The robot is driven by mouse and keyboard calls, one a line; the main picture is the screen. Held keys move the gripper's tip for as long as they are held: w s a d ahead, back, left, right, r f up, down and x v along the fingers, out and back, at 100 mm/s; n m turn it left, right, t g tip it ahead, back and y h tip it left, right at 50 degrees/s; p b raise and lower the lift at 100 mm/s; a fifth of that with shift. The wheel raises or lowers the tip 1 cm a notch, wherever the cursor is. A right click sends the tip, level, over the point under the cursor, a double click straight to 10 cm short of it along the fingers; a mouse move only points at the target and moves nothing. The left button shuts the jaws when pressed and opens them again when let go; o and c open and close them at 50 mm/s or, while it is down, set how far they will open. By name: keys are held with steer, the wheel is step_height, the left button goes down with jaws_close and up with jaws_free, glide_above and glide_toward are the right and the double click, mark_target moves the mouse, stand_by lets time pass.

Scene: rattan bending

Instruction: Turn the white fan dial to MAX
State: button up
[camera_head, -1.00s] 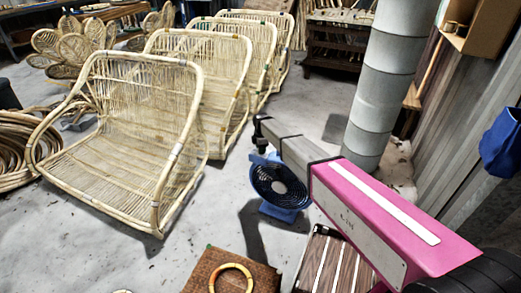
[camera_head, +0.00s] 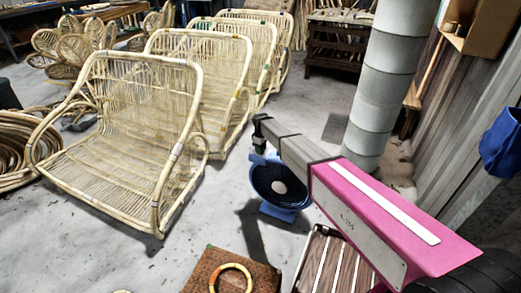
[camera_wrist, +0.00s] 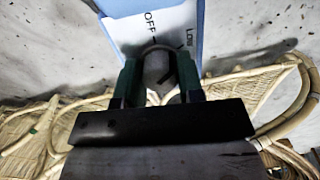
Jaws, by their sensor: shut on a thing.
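The blue fan (camera_head: 280,187) stands on the floor with its round dark front facing the camera. My gripper (camera_head: 259,131) is at the top of the fan in the head view. In the wrist view, my gripper (camera_wrist: 158,72) has its two dark green fingers on either side of the greyish-white dial (camera_wrist: 157,66), shut on it. The dial sits on a white panel (camera_wrist: 132,28) with blue edges. The words OFF and LOW show on the panel above the dial. The MAX mark is not visible, and the dial's exact pointing is hard to tell.
Rattan chair frames (camera_head: 130,140) stand in a row to the left of the fan. A grey round pillar (camera_head: 385,90) rises behind my arm on the right. A woven box (camera_head: 205,270) and a slatted wooden piece (camera_head: 335,262) are in front. Bare floor lies around the fan.

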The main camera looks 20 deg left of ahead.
steer(key=m, duration=1.3)
steer(key=shift+a+m, duration=0.1)
steer(key=shift+m, duration=0.2)
steer(key=m, duration=1.3)
steer(key=shift+a, duration=0.1)
steer(key=o, duration=0.9)
steer(key=shift+r, duration=0.1)
